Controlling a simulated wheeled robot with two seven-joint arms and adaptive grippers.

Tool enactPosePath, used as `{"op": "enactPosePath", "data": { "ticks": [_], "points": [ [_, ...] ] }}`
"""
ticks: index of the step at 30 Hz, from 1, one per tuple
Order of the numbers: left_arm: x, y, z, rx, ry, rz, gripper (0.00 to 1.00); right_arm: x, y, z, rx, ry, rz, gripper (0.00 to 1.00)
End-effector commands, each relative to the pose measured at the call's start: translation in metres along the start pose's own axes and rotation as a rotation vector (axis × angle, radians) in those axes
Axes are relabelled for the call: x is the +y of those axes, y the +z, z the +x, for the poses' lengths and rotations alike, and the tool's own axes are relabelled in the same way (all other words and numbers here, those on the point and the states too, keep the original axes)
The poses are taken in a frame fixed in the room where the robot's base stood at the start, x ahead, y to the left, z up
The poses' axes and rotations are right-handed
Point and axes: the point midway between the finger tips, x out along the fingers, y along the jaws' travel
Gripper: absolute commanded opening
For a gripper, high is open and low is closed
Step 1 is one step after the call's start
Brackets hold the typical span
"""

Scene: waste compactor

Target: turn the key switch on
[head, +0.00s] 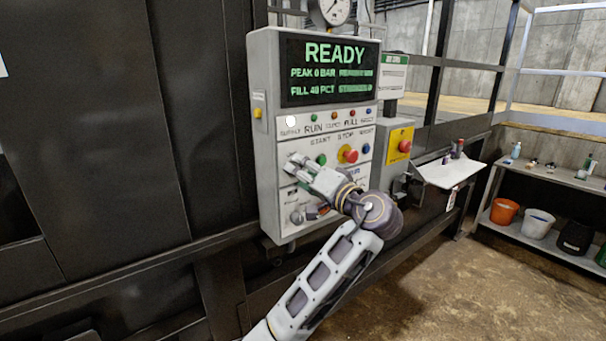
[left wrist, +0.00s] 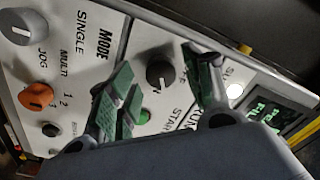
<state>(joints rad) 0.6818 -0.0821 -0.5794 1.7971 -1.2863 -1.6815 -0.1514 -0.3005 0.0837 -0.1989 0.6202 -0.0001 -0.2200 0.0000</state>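The grey control panel (head: 262,150) stands ahead with a lit READY screen (head: 328,70). A round black switch (left wrist: 160,73) with a pale mark, apparently the key switch, shows in the left wrist view. My left gripper (head: 296,167) is at the panel's left side, near the green start button (head: 321,159), and hides this switch in the head view. In the left wrist view its green-padded fingers are apart, one on each side of the black switch. I cannot tell whether they touch it. My right gripper is not in view.
An orange knob (left wrist: 36,96) and a grey mode knob (left wrist: 20,27) sit on the same panel. A red stop button (head: 350,156) and a yellow box with a red button (head: 404,146) are to the right. A shelf with buckets (head: 503,212) stands far right.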

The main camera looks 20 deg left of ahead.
Motion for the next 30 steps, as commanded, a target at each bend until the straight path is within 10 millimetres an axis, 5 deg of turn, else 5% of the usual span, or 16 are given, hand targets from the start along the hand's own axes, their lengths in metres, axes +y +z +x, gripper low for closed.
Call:
{"op": "enactPosePath", "data": {
  "ticks": [14,30],
  "points": [
    [0.000,0.000,-0.008,0.000,0.001,-0.001,0.51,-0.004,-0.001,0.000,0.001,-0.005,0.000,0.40],
    [0.000,0.000,-0.079,0.001,0.002,-0.001,0.51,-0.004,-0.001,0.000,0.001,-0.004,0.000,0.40]
  ]
}}
